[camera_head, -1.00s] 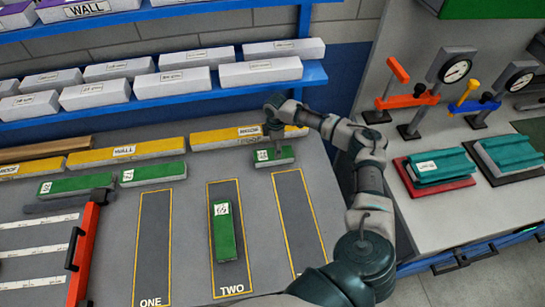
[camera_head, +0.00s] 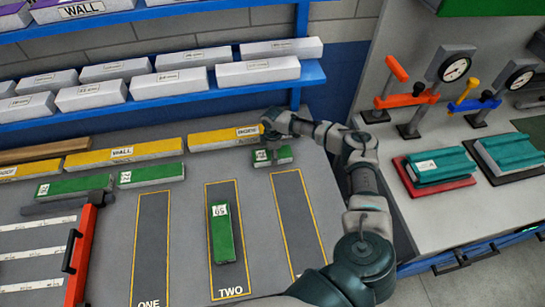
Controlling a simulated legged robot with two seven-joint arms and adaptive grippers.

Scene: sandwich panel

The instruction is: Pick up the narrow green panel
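A short green panel (camera_head: 284,157) with a white label lies at the back right of the bench, behind the marked lanes. My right gripper (camera_head: 268,155) points down over its left half, and the fingers reach the panel's level. The fingers are small and dark here, so I cannot tell whether they are open or shut on it. Other green panels show: one (camera_head: 222,240) in lane TWO, one (camera_head: 152,175) behind lane ONE, and a longer one (camera_head: 75,187) at the left. Which is the narrowest is hard to tell. My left gripper is not in view.
Yellow panels (camera_head: 124,153) lie in a row along the back, below a blue shelf (camera_head: 215,92) with white blocks. A red-orange clamp bar (camera_head: 82,255) stands at left. Lanes ONE (camera_head: 152,245) and the right one (camera_head: 297,220) are empty. Gauges and teal blocks (camera_head: 440,165) stand at right.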

